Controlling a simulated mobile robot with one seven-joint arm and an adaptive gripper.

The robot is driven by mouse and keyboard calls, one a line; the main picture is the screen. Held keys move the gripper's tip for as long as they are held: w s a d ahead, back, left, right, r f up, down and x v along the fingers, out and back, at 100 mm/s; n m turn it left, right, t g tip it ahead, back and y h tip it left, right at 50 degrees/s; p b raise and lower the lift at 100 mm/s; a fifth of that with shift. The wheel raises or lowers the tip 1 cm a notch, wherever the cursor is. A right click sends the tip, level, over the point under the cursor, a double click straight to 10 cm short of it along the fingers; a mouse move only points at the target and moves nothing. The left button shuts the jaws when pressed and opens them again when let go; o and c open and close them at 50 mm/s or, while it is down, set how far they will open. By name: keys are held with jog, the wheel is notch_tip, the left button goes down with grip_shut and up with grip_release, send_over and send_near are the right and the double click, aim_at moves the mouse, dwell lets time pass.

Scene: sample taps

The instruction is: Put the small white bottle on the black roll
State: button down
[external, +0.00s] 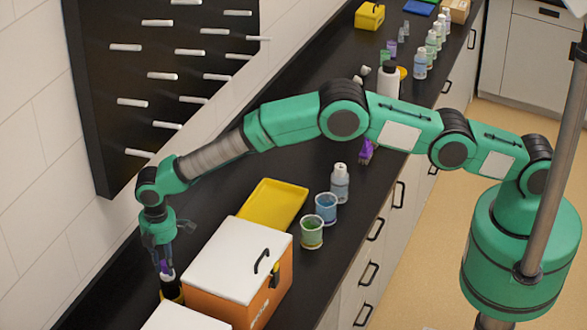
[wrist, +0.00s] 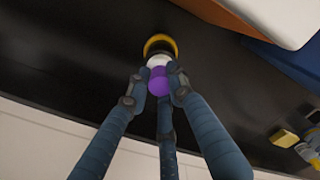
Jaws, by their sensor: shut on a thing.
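My gripper (external: 161,256) is at the far left of the counter in the external view, pointing down behind the orange box. Its fingers (wrist: 156,86) are shut around a small white bottle (wrist: 158,61) with a purple top. The bottle's white part also shows below the fingers in the external view (external: 167,274). The black roll (external: 171,289), with a yellow edge, is directly under the bottle. In the wrist view the roll's yellow rim (wrist: 160,39) shows just beyond the bottle. I cannot tell whether the bottle touches the roll.
The orange box (external: 268,296) with a white lid stands right beside my gripper. A yellow tray (external: 272,203), green (external: 312,233) and blue (external: 326,208) cups and a clear bottle (external: 340,184) are farther right. A black pegboard (external: 150,75) hangs on the wall.

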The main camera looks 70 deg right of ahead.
aim_at(165, 263)
jog(key=shift+f, duration=0.1)
jog(key=c, duration=1.5)
grip_release()
jog(key=shift+c, duration=0.2)
notch_tip(165, 263, up, 12)
jog(key=b, duration=0.2)
